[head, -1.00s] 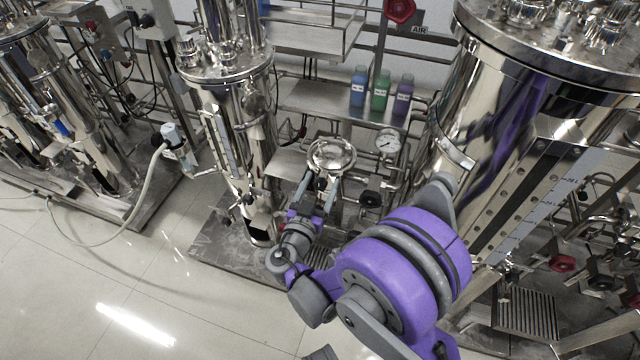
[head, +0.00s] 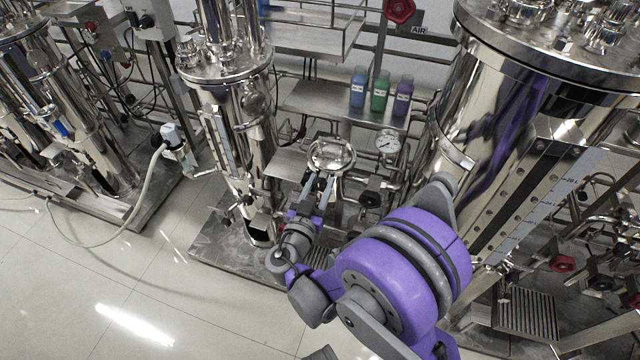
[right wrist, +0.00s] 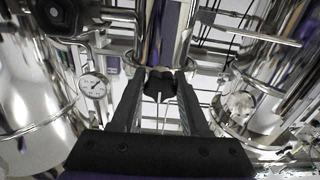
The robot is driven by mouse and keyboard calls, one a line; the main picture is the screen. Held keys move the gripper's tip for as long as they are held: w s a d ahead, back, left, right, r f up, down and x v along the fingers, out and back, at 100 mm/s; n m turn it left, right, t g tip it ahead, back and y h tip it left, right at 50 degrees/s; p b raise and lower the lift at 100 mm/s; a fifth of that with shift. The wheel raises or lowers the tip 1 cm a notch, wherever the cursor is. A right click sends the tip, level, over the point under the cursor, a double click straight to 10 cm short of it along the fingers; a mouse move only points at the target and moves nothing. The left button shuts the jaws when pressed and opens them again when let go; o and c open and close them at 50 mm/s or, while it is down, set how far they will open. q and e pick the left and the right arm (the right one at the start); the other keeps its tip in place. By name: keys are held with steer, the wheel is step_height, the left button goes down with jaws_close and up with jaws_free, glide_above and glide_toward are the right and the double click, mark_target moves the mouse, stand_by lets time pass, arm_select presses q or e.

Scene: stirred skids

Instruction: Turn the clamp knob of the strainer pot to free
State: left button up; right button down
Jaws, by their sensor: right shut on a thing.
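The strainer pot (head: 332,155) is a shiny round steel vessel with a domed lid, low between the two tall tanks in the head view. In the right wrist view its body (right wrist: 170,35) rises above the fingertips. The dark clamp knob (right wrist: 158,86) sits below the body, between my right fingertips. My right gripper (head: 319,187) reaches up to the near side of the pot and is shut on the knob; it also shows in the right wrist view (right wrist: 158,88). In the head view the fingers hide the knob. My left gripper is not in view.
A pressure gauge (head: 388,141) and a black valve handle (head: 370,199) are close right of the pot. Blue, green and purple bottles (head: 380,91) stand on a shelf behind. Steel tanks stand left (head: 236,110) and right (head: 470,100). Open floor (head: 110,285) is at lower left.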

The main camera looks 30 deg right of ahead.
steer(key=n, duration=1.1)
steer(key=shift+n+b, duration=0.3)
steer(key=shift+b, duration=0.05)
steer(key=n, duration=1)
steer(key=shift+b, duration=0.3)
steer(key=shift+c, duration=2)
jaws_free()
